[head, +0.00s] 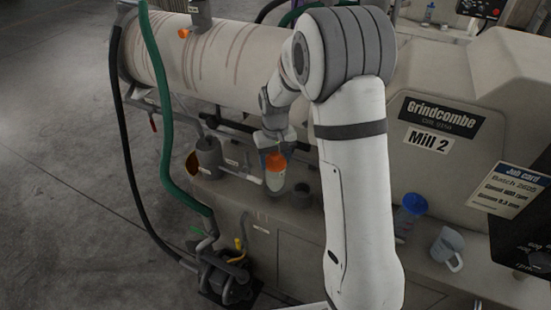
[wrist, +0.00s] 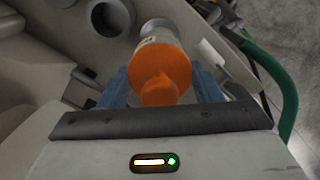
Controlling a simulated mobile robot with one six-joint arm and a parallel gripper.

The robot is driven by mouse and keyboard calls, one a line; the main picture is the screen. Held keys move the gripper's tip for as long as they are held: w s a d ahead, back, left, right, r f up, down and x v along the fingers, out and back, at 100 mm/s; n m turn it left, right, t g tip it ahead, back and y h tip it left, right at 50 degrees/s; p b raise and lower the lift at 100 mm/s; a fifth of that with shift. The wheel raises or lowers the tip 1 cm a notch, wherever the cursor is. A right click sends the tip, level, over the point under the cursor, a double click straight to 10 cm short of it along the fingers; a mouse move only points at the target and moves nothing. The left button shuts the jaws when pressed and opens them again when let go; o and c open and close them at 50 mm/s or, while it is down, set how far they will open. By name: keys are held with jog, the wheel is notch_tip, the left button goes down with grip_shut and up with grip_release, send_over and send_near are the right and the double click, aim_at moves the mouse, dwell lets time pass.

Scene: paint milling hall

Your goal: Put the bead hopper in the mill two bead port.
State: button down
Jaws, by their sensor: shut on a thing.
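My gripper (head: 275,150) is shut on the bead hopper, which has an orange top (head: 275,163) and a pale body below. The hopper is upright or nearly so, above the ledge of the machine labelled Mill 2 (head: 428,140). In the wrist view the orange part (wrist: 160,72) sits between the blue fingers and its pale end (wrist: 156,30) points away. A dark round port (head: 301,195) is just right of the hopper in the head view. A round opening (wrist: 110,17) shows beside it in the wrist view. Whether the hopper's lower end touches anything is unclear.
A grey open cup-like fitting (head: 208,152) stands left of the hopper. A green hose (head: 165,130) and a dark pump (head: 228,282) are at left. My arm hides part of the ledge.

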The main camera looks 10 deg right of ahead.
jog(key=shift+f, duration=0.1)
jog(key=shift+c, duration=2.2)
grip_release()
